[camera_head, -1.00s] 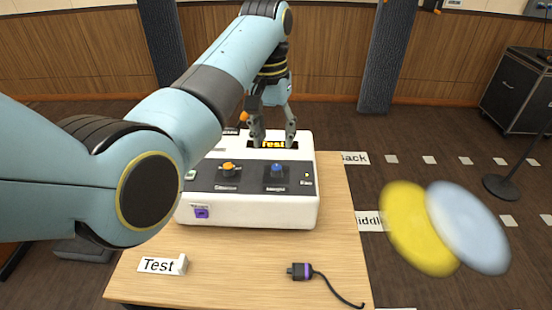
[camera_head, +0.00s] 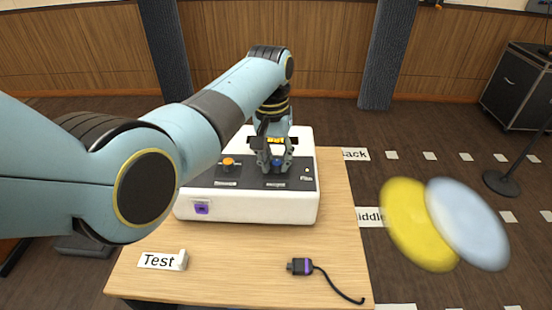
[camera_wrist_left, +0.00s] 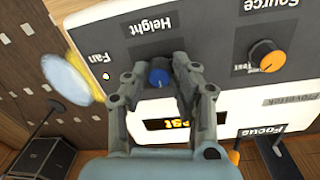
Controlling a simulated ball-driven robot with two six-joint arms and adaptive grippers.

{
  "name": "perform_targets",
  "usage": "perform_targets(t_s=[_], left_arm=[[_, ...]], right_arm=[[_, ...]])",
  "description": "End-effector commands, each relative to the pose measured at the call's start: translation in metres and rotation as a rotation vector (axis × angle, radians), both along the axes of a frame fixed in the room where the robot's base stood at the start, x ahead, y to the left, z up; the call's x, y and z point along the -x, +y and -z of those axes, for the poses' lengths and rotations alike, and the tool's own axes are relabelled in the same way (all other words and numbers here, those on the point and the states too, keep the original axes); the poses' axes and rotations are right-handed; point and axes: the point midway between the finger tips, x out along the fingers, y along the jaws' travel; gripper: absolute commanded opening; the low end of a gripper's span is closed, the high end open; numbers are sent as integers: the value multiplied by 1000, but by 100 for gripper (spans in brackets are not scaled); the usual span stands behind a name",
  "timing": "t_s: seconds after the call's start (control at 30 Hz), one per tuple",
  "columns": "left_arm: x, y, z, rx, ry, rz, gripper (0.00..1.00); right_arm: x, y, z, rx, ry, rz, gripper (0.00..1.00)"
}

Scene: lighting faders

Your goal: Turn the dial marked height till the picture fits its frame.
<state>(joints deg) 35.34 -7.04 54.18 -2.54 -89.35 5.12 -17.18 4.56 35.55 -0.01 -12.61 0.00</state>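The white projector box (camera_head: 250,208) stands on the table, its dark panel on top. The blue dial (camera_wrist_left: 158,77) sits beside the label "Height" (camera_wrist_left: 152,24) in the left wrist view; the head view shows the dial (camera_head: 277,162) partly hidden by my fingers. My left gripper (camera_head: 275,166) is over it, one finger on each side, in the wrist view too (camera_wrist_left: 160,66). The fingers are apart, and I cannot tell whether they touch the dial. The lit orange picture (camera_wrist_left: 178,125) in its dark window is partly covered by my gripper. My right gripper is out of view.
An orange dial (camera_head: 228,163) marked "Source" is left of the blue one. A purple socket (camera_head: 202,208) is on the box front. A "Test" card (camera_head: 158,261) and a plug with a cable (camera_head: 301,266) lie on the bare table front.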

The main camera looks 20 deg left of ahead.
Motion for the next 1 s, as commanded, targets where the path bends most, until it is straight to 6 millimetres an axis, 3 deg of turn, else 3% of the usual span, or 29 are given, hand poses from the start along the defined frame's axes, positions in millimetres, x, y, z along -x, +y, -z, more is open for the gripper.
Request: perform_targets(t_s=[0.03,0.17,0.37,0.7,1.0], left_arm=[[0,0,0,0,0,0,16],[0,0,0,0,0,0,0],[0,0,-2,0,1,44,0],[-1,0,-2,0,1,398,0],[-2,0,-1,0,-3,422,0]], right_arm=[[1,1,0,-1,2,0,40],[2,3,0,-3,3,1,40],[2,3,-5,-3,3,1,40],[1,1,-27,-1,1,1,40],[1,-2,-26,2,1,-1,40]])
